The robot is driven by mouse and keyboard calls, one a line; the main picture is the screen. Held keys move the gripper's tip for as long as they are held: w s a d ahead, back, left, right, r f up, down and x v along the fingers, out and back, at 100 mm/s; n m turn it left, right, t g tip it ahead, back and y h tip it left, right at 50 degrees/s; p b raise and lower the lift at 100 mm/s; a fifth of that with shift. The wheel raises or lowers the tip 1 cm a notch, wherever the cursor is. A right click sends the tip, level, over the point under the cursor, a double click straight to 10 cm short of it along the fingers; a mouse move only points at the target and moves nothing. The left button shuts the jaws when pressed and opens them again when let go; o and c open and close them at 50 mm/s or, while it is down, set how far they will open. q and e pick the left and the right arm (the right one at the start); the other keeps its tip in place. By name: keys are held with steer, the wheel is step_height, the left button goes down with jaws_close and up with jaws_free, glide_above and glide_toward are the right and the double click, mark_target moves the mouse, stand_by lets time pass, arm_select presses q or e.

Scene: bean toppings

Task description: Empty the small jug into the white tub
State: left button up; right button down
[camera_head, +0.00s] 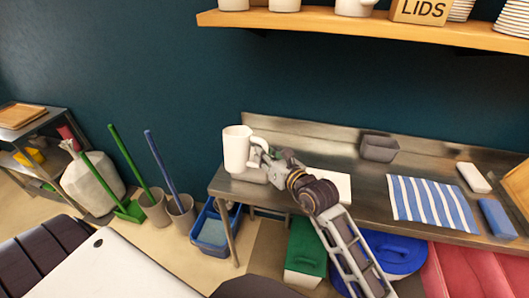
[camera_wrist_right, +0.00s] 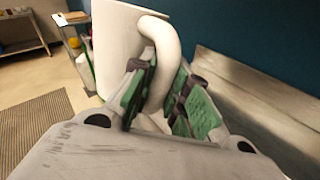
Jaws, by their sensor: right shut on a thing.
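The small white jug (camera_head: 236,148) is at the left end of the steel counter in the head view, close to upright. My right gripper (camera_head: 262,155) is shut on its handle. In the right wrist view the green-padded fingers (camera_wrist_right: 160,95) close around the handle of the jug (camera_wrist_right: 112,45). The jug's contents cannot be seen. A low white thing (camera_head: 249,176) shows just below the jug on the counter; it may be the white tub, but the jug and gripper partly hide it. My left gripper is not in view.
The steel counter (camera_head: 300,145) holds a grey container (camera_head: 379,148), a striped cloth (camera_head: 432,203), a white block (camera_head: 473,177) and a blue block (camera_head: 497,218). A flat white thing (camera_head: 338,186) lies behind my right arm. A shelf (camera_head: 360,28) runs above.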

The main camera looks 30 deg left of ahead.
steer(key=shift+s+r+p, duration=0.1)
steer(key=shift+r+p, duration=0.1)
steer(key=shift+p, duration=0.25)
steer(key=shift+s+r+m+g+h+p, duration=0.2)
steer(key=shift+m+g+h+p, duration=0.45)
steer(key=shift+p, duration=0.8)
steer(key=shift+s+f+m+g+h+p, duration=0.1)
steer(key=shift+f+m+g+h+p, duration=0.1)
steer(key=shift+m+g+p, duration=0.7)
steer(key=shift+s+f+m+g+h+p, duration=0.15)
steer(key=shift+m+p, duration=0.4)
steer(key=shift+p, duration=0.75)
steer(key=shift+w+f+m+g+h, duration=0.2)
steer(key=shift+w+f+m+g, duration=0.15)
steer(key=shift+f+m+g, duration=0.25)
steer(key=shift+w+f+m+g+h, duration=0.2)
steer(key=shift+w+f+m+g, duration=0.1)
steer(key=shift+f+m+g, duration=0.3)
steer(key=shift+w+a+f+m+g, duration=0.1)
steer(key=shift+w+f+m+g, duration=0.55)
steer(key=shift+m+g, duration=0.3)
steer(key=shift+w+a+f+m+g, duration=0.1)
steer(key=shift+w+f+m+g, duration=0.55)
steer(key=shift+g, duration=0.4)
steer(key=shift+w, duration=0.1)
steer(key=shift+m, duration=0.3)
steer(key=shift+g+h, duration=0.3)
steer(key=shift+g, duration=0.3)
